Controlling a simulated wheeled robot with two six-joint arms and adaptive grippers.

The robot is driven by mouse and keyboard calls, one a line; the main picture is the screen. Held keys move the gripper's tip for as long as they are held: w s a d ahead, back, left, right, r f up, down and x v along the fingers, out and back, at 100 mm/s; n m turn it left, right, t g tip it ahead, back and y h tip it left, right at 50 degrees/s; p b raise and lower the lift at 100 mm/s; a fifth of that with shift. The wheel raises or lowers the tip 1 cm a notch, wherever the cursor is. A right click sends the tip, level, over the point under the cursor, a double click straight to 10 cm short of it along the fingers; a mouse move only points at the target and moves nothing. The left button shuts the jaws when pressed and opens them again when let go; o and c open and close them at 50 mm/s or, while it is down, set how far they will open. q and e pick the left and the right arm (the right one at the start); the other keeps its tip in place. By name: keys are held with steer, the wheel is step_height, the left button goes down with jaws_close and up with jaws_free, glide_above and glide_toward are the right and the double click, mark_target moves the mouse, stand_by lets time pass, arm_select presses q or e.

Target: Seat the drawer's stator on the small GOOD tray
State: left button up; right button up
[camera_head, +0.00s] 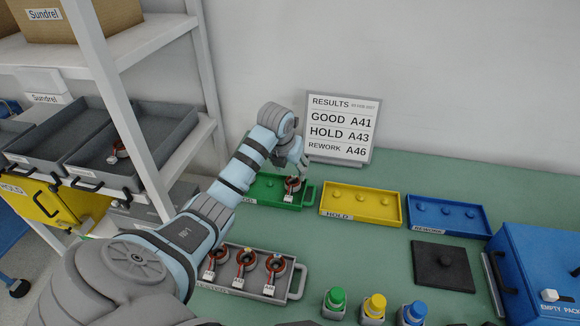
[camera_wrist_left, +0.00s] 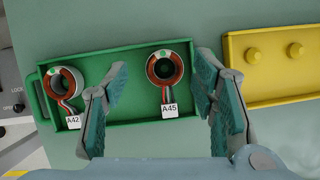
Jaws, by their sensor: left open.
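The small green GOOD tray (camera_head: 262,191) lies on the bench, partly behind my left arm; it also shows in the left wrist view (camera_wrist_left: 118,136). In that view a stator tagged A45 (camera_wrist_left: 165,68) stands in its right part and one tagged A42 (camera_wrist_left: 66,84) in its left part. The head view shows one stator (camera_head: 293,184) there. My left gripper (camera_head: 300,164) is open above the tray; its fingertips (camera_wrist_left: 162,72) lie either side of A45, with gaps showing. Another stator (camera_head: 118,149) sits in a grey drawer-like bin (camera_head: 160,132) on the shelf.
A yellow HOLD tray (camera_head: 345,215) and a blue REWORK tray (camera_head: 450,229) lie to the right, without stators. A grey tray (camera_head: 292,290) in front holds three stators. A results board (camera_head: 341,129) stands behind. Coloured buttons (camera_head: 374,306) and a blue box (camera_head: 535,260) are nearer.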

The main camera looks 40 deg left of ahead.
arm_select(q)
steer(key=shift+o, duration=0.6)
steer(key=o, duration=0.5)
steer(key=shift+c, duration=0.2)
steer(key=v, duration=0.7)
steer(key=shift+r, duration=0.15)
steer(key=shift+r, duration=0.1)
